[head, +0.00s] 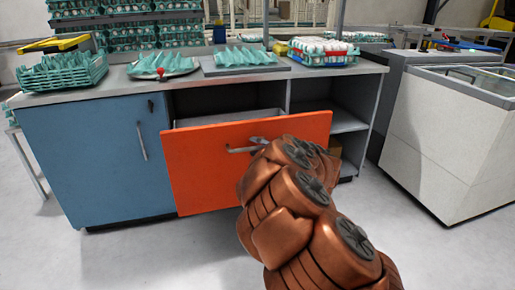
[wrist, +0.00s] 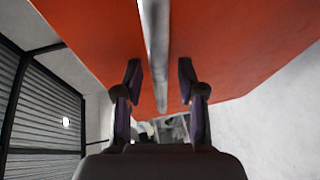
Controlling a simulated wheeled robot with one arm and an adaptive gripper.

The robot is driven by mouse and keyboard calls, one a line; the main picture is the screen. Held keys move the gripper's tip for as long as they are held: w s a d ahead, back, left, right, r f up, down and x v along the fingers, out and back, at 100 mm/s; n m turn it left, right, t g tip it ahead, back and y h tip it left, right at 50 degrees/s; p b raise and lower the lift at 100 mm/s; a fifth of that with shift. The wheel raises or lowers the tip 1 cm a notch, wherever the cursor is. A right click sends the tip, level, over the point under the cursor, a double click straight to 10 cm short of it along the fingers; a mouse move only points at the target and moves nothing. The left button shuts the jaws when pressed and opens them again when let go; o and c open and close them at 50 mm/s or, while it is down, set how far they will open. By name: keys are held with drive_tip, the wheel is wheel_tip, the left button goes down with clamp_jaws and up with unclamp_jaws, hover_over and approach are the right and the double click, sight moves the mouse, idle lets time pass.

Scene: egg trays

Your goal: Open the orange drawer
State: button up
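The orange drawer (head: 215,165) is part of the counter unit and stands partly pulled out, with its inside showing behind the front panel. Its metal handle (head: 240,150) runs across the front; in the wrist view the handle (wrist: 157,45) runs down the middle against the orange front (wrist: 230,45). My gripper (wrist: 160,82) is open, with one finger on each side of the handle and visible gaps between. In the head view my copper-coloured arm hides the right part of the drawer front and most of the gripper.
A blue cabinet door (head: 95,160) is shut left of the drawer. Open shelves (head: 345,121) lie to the right, then a white chest freezer (head: 445,140). Egg trays (head: 65,75) stand on the counter top (head: 110,85). The floor (head: 130,255) in front is clear.

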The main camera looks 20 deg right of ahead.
drive_tip(key=v, duration=1.2)
idle(0.5)
